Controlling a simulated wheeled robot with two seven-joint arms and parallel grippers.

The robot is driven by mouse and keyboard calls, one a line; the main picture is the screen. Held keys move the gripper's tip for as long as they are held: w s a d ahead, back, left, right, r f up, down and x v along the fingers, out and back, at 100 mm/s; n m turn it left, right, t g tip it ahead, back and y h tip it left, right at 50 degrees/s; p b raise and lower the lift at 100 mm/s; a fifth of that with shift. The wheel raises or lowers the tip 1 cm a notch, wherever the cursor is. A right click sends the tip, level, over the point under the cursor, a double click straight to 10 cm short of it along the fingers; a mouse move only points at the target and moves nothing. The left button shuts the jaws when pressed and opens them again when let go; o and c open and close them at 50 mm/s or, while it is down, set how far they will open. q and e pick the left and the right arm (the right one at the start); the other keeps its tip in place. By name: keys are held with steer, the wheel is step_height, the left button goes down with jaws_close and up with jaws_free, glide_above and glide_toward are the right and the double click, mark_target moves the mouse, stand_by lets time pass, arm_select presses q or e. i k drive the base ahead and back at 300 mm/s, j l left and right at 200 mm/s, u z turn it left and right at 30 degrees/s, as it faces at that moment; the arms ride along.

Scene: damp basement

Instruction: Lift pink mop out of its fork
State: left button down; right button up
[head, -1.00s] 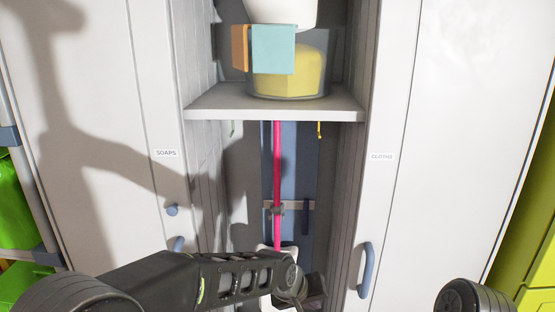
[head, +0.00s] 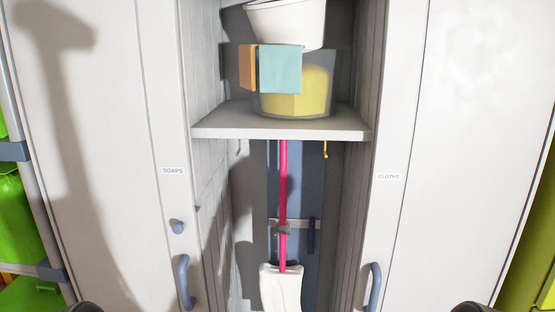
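The pink mop (head: 283,185) stands upright in the narrow open bay between two white cabinet doors, below a shelf. Its pink handle passes through a small grey fork (head: 282,229) on a pale rail across the blue back panel. Its white head (head: 281,288) hangs at the bottom of the view, and its lower end is cut off. The top of the handle is hidden behind the shelf edge. Neither gripper shows; only dark rounded parts of my arms appear at the bottom left and bottom right edges.
Doors labelled SOAPS (head: 173,171) and CLOTHS (head: 388,176) flank the bay. Small hooks hang under the shelf.

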mark_target(280, 286)
steer(key=i+j+z, duration=0.15)
steer(key=i+j, duration=0.65)
steer(key=i, duration=0.1)
